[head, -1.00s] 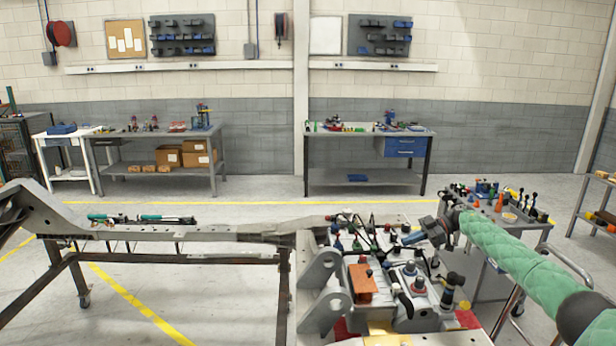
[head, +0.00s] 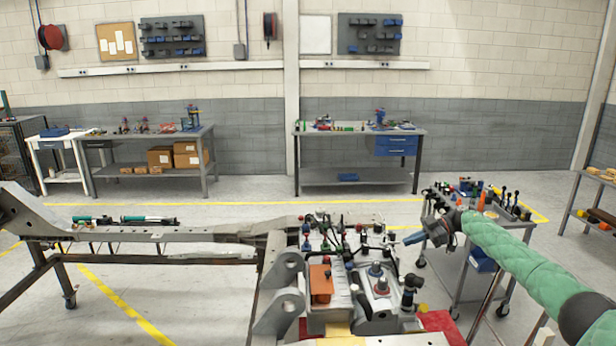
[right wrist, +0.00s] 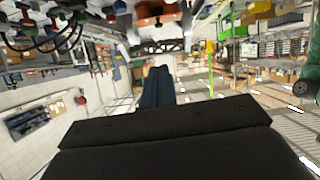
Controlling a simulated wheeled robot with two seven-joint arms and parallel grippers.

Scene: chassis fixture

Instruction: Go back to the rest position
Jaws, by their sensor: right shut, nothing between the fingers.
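My right arm, in a green padded sleeve, comes in from the right in the head view. My right gripper (head: 412,239) is at its end, pointing left, above the right side of the fixture block. In the right wrist view the gripper fingers (right wrist: 158,88) show as one dark blue bar, shut and empty. The chassis fixture (head: 190,243) is a long grey metal frame across the lower left, with a block of clamps, knobs and an orange box (head: 321,284) at its right end. My left gripper is in no view.
A grey cart (head: 480,225) with tools and bottles stands behind my right arm. A workbench (head: 350,133) and another table (head: 150,140) stand by the back wall. Green tools (head: 125,220) lie on the frame. The floor between frame and benches is clear.

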